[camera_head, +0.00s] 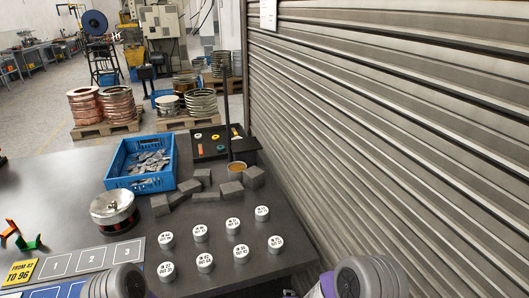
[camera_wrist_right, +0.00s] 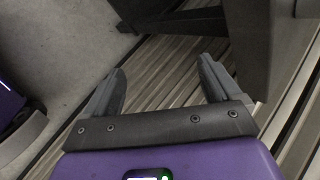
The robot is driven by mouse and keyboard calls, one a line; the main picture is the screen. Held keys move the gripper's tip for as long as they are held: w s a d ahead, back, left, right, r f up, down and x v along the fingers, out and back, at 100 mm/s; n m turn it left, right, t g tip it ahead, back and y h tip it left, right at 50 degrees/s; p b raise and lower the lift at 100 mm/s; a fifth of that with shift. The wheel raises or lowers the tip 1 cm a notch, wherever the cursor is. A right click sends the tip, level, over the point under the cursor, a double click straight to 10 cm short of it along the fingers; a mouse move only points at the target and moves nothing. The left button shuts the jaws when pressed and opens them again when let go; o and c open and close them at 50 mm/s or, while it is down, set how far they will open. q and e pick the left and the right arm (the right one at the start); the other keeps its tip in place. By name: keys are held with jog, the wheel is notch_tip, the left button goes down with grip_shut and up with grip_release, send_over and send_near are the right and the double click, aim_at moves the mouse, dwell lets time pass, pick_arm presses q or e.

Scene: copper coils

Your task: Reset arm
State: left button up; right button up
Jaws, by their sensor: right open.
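My right gripper (camera_wrist_right: 160,90) shows in the right wrist view with its two dark fingers spread apart. In the head view, parts of my arms (camera_head: 120,283) and (camera_head: 370,278) show at the bottom edge, but neither gripper's fingers are in that view. The dark work table (camera_head: 130,215) lies ahead of me with things on it, and no gripper is seen touching them.
A blue crate (camera_head: 141,183) of metal pieces, a round silver-lidded pot (camera_head: 113,208) and grey blocks (camera_head: 231,190) sit behind. A slatted shutter (camera_head: 400,120) closes off the right side. Copper coils (camera_head: 118,104) stand on a pallet beyond.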

jog(key=s+d+f+n+g+y+b, duration=0.1)
jog(key=s+f+n+g, duration=0.2)
jog(key=s+f+n, duration=0.2)
jog(key=s+d+f+n+g+y, duration=0.1)
jog(key=s+f+n+g, duration=0.3)
jog(key=s+n, duration=0.7)
jog(key=s+f+y, duration=0.1)
jog(key=s, duration=0.5)
jog(key=shift+d+f+y+b, duration=0.25)
jog(key=shift+f+y+b, duration=0.05)
jog(key=shift+b, duration=0.1)
